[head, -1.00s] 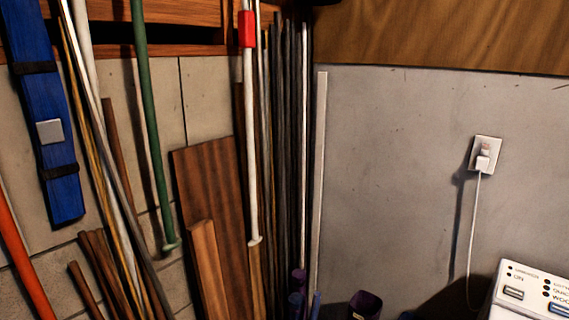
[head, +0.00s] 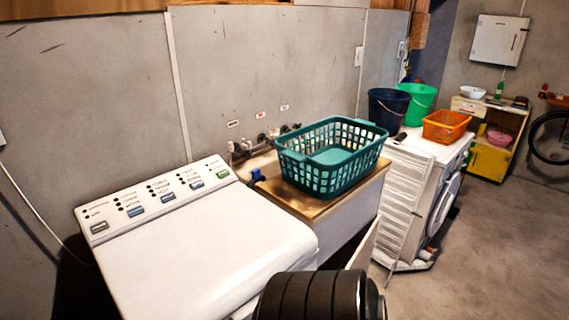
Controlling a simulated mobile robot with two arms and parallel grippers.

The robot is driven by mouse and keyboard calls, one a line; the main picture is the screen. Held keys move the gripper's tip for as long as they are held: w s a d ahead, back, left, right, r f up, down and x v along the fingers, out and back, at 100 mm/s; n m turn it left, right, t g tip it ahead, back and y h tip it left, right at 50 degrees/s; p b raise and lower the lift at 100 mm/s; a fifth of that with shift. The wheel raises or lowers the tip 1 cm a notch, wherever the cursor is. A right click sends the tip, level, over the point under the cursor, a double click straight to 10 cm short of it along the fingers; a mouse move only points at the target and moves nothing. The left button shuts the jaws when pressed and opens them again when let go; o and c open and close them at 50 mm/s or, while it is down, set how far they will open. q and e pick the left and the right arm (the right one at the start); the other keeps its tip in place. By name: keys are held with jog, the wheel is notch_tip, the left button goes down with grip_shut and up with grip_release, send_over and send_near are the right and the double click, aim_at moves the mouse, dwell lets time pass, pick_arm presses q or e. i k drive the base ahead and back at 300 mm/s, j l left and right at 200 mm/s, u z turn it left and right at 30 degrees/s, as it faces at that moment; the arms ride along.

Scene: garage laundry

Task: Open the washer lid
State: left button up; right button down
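The white washer (head: 185,265) stands at the lower left in the head view, against the grey wall. Its top lid is flat and looks shut. Its control panel (head: 155,198), with several coloured buttons, runs along the back edge. A dark ribbed cylinder, which looks like part of my own arm, shows at the bottom centre in front of the washer. Neither of my grippers shows in the view. The washer's front is out of the picture.
A teal laundry basket (head: 335,175) sits on a wooden-topped unit right of the washer. Farther right stands a white front-loading machine (head: 432,200) with a dark blue bucket (head: 388,108), a green bucket (head: 417,103) and an orange basket (head: 447,127). Open floor (head: 490,265) lies at right.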

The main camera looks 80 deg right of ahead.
aim_at(212, 257)
jog(key=z, duration=2.15)
